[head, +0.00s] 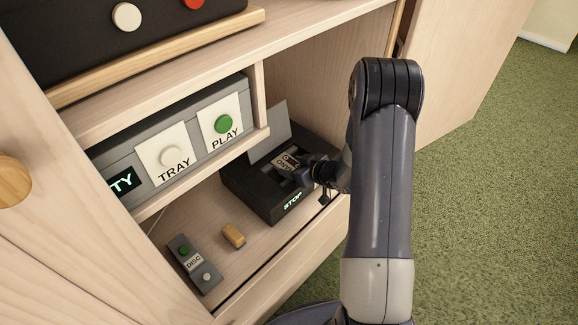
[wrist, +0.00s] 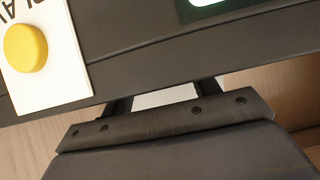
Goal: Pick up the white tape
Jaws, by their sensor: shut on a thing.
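A dark player (head: 265,200) with a raised grey lid (head: 270,132) stands on the cabinet's lower shelf, its front reading STOP. A pale labelled piece, apparently the white tape (head: 287,161), shows in the player's top opening. My gripper (head: 309,173) reaches in from the right and is at that opening, beside the label.
A grey panel with TRAY and PLAY buttons (head: 175,150) sits on the shelf left of the player. A small DISC box (head: 194,263) and a tan block (head: 233,236) lie on the lower shelf. The wrist view shows a yellow button (wrist: 26,49). Open green carpet (head: 485,200) lies right.

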